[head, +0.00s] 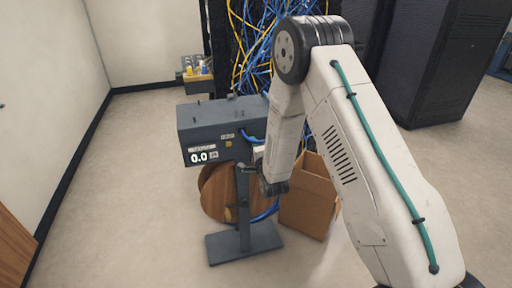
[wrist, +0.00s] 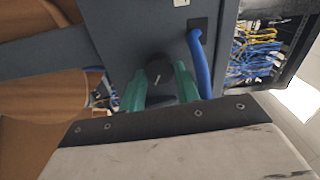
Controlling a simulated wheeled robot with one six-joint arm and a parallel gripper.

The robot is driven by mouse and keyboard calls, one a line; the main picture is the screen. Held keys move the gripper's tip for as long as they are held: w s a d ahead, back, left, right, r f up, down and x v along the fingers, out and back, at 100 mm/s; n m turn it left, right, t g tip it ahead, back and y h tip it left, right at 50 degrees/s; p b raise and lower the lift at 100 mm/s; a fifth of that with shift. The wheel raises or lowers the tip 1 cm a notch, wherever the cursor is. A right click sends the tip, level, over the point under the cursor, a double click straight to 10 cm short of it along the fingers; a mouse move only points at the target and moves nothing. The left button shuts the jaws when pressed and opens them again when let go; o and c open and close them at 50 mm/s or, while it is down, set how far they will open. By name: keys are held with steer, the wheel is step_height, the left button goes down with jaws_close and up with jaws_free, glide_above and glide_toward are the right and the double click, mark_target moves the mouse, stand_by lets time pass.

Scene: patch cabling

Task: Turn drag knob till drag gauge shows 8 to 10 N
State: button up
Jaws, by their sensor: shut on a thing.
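The drag gauge (head: 203,157) is a lit display on the front of a dark grey box (head: 222,117) on a stand, and it reads 0.0. The drag knob (wrist: 159,69) is a round black knob with a pale index mark, on the box's side in the wrist view. My gripper (wrist: 160,84) has green fingers at either side of the knob and is shut on it. In the head view my arm hides the knob and most of the gripper.
A blue cable (wrist: 199,62) enters the box close beside the fingers. A wooden spool (head: 217,192) sits behind the stand's post, and an open cardboard box (head: 307,204) stands to its right. Racks with blue and yellow cables are behind. Floor at left is clear.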

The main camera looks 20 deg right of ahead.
steer(key=m, duration=0.5)
stand_by(0.5)
steer(key=o, duration=1)
steer(key=s, duration=0.7)
steer(key=shift+s, duration=0.4)
